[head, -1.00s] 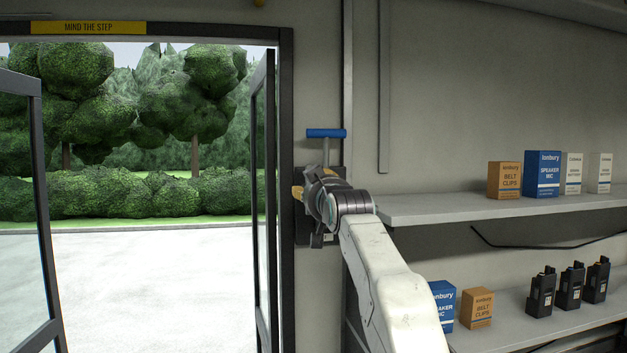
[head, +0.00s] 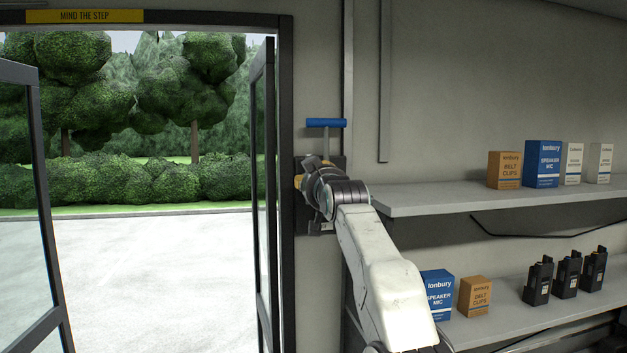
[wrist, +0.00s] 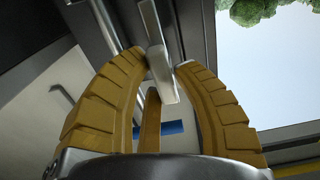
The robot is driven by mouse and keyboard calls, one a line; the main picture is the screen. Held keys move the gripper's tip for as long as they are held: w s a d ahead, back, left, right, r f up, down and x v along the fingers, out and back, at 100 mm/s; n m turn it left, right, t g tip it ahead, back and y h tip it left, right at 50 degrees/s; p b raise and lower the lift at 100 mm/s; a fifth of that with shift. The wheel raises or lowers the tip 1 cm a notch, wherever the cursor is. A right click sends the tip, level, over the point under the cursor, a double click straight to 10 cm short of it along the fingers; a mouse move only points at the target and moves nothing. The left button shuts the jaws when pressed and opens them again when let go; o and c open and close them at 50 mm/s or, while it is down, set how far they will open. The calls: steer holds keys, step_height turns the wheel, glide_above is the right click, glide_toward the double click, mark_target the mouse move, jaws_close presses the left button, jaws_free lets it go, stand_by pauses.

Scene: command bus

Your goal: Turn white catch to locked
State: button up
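The white catch (wrist: 161,72) shows in the wrist view as a pale bar hanging between my gripper's (wrist: 162,62) two tan fingertips. The fingertips are close on either side of the bar; I cannot tell whether both touch it. Another tan finger (wrist: 150,122) shows below, between them. In the head view my gripper (head: 308,180) is at a dark wall plate (head: 335,163) just right of the doorway. It hides the catch there, so its locked or unlocked position cannot be read.
A blue T-handle (head: 326,123) stands just above my gripper. The open door leaf (head: 263,190) is close on the left. An upper shelf (head: 450,197) with boxes and a lower shelf with radios (head: 566,275) and boxes lie to the right.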

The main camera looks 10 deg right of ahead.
jaws_close()
steer(key=shift+n, duration=0.3)
steer(key=n, duration=0.3)
steer(key=shift+a+r+n, duration=0.1)
steer(key=shift+r+n, duration=0.05)
steer(key=shift+n, duration=0.25)
steer(key=n, duration=0.3)
steer(key=shift+a+n, duration=0.1)
steer(key=shift+n, duration=0.2)
steer(key=n, duration=0.5)
steer(key=shift+a, duration=0.15)
steer(key=shift+a+n, duration=0.1)
steer(key=shift+n, duration=2.4)
